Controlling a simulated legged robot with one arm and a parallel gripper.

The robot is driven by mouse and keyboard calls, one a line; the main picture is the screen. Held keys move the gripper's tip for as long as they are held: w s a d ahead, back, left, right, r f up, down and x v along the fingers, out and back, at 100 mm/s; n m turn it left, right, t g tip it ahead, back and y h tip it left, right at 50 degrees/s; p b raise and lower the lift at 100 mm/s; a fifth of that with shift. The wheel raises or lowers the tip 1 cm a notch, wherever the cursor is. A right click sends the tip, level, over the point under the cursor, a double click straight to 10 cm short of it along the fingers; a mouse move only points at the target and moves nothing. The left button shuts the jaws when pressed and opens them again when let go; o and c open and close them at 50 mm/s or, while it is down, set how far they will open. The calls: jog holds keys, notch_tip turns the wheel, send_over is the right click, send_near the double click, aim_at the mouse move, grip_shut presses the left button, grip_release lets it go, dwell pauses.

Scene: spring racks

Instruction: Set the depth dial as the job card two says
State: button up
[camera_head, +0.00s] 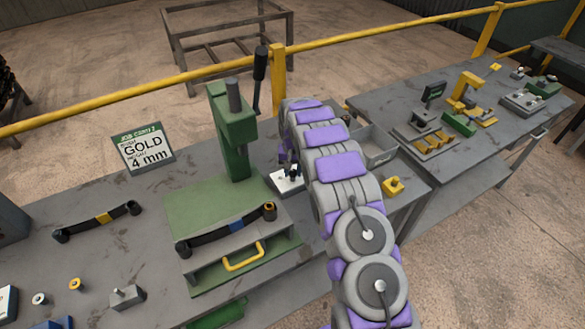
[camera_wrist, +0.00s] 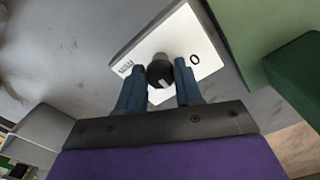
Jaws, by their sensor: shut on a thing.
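The depth dial is a white plate (camera_head: 283,186) with a dark knob, on the bench right of the green press. In the wrist view the plate (camera_wrist: 150,42) shows a 0 at right and small dark marks at left. My gripper (camera_head: 292,170) is over the dial, partly hidden by my arm. In the wrist view my gripper (camera_wrist: 159,82) has its blue fingers shut on the knob (camera_wrist: 160,70). A pale mark shows on the knob's lower side; the scale below it is mostly hidden. The job card (camera_head: 143,148) has a green header and reads GOLD and 4 mm.
A grey tray (camera_head: 375,148) stands behind my arm.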

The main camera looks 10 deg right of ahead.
aim_at(292, 172)
jog(key=shift+w+r+n, duration=0.15)
jog(key=shift+n, duration=0.15)
jog(key=o, duration=1)
jog(key=shift+o, duration=0.2)
notch_tip(292, 172, up, 17)
jog(key=p, duration=0.1)
jog(key=shift+p, duration=0.35)
